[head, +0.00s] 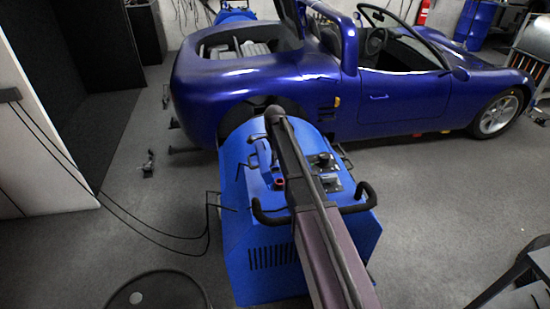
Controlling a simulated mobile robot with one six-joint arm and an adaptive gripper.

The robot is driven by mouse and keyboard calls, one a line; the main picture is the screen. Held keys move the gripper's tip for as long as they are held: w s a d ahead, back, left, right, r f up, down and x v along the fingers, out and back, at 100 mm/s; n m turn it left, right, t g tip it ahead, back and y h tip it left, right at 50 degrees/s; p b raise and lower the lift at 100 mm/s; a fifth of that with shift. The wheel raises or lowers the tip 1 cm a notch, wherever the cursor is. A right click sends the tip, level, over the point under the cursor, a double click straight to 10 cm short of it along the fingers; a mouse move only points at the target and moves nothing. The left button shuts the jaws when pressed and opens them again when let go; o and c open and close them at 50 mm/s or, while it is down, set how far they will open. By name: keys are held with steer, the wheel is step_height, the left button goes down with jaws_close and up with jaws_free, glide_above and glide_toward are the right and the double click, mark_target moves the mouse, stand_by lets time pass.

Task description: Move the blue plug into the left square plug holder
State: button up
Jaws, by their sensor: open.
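A small red piece (278,183) sits left of my arm on the same top. I cannot pick out the blue plug against the blue housing. My arm crosses the unit from the lower right and covers the middle of its top. My gripper does not show; the arm's far end hides that spot.
Black bar handles (272,216) stick out at the unit's near edge. Black cables (150,232) run from the left wall. A blue sports car (395,100) stands behind. A dark drum (158,290) is at the lower left.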

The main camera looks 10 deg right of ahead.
jaws_close()
steer(key=shift+r, duration=0.15)
steer(key=shift+r+p, duration=0.5)
steer(key=shift+p, duration=0.1)
steer(key=shift+r+p, duration=0.55)
steer(key=shift+p, duration=0.05)
steer(key=shift+r+p, duration=0.7)
steer(key=shift+r, duration=0.2)
